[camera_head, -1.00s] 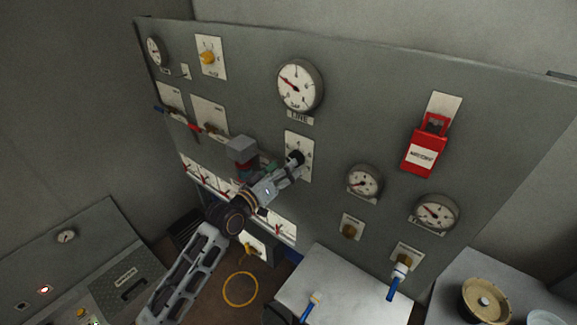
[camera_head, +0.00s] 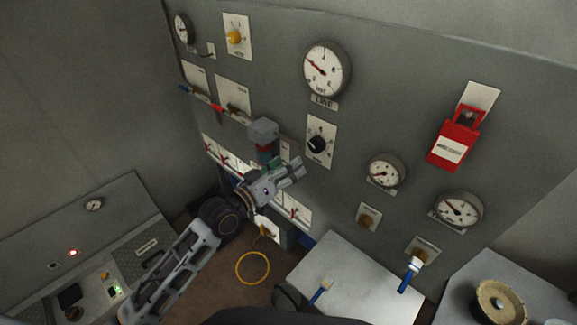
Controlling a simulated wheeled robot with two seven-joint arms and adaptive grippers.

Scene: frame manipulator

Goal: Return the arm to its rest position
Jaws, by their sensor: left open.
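My left arm comes in from the lower left. Its gripper (camera_head: 292,170) is in front of the grey panel (camera_head: 285,75), below and to the left of the black rotary knob (camera_head: 318,144) on its white plate. The gripper is open and apart from the knob, with nothing seen between its fingers. Behind the wrist, a grey block-topped fixture (camera_head: 263,131) is partly hidden by the arm. My right gripper is not in view.
The panel carries a large gauge (camera_head: 325,70), a red box (camera_head: 455,143) and handles with red and blue grips. A pale table (camera_head: 350,285) stands below. A yellow ring (camera_head: 253,268) shows near the floor. A console (camera_head: 90,245) stands at the left.

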